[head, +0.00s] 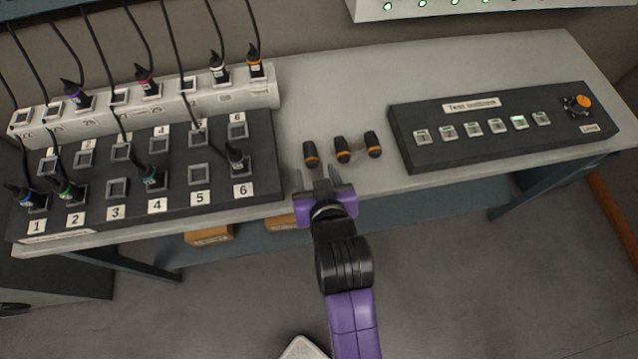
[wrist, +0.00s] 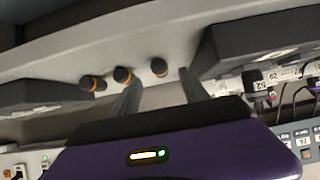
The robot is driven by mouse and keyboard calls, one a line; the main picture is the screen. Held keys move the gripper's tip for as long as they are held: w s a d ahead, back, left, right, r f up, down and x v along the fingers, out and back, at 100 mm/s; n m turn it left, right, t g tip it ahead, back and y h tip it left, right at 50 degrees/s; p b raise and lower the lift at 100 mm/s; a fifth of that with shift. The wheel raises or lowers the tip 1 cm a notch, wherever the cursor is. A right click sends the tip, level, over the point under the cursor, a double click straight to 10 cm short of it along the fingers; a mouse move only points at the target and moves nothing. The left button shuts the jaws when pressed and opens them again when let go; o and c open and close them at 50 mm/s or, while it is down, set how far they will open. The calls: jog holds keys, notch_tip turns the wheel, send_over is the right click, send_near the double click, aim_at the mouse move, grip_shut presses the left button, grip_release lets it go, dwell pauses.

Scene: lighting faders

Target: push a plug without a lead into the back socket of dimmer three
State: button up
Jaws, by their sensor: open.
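Three short black plugs with orange bands and no leads lie on the table right of the dimmer block: left plug (head: 311,154), middle plug (head: 343,150) and right plug (head: 373,144). My gripper (head: 318,180) is open and empty, just in front of the left plug, apart from it. In the wrist view, the left plug (wrist: 159,67) shows beyond the gap between my fingers (wrist: 160,85); the other two are left of it. The back socket of dimmer three (head: 121,151) looks empty, with a lead hanging close by. The front socket of dimmer three (head: 117,188) is empty.
The dark dimmer block (head: 262,185) carries several leaded plugs. A pale socket strip (head: 262,98) with hanging leads stands behind it. A black panel (head: 450,157) with buttons and an orange knob (head: 583,101) is on the right. The table (head: 330,95) is clear behind the loose plugs.

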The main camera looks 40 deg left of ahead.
aim_at(313, 164)
jog(key=shift+b+x, duration=1.35)
jog(key=shift+x, duration=1.55)
grip_shut()
jog(key=shift+r+p, duration=2.45)
jog(key=shift+r, duration=0.15)
jog(key=shift+w+d, duration=0.1)
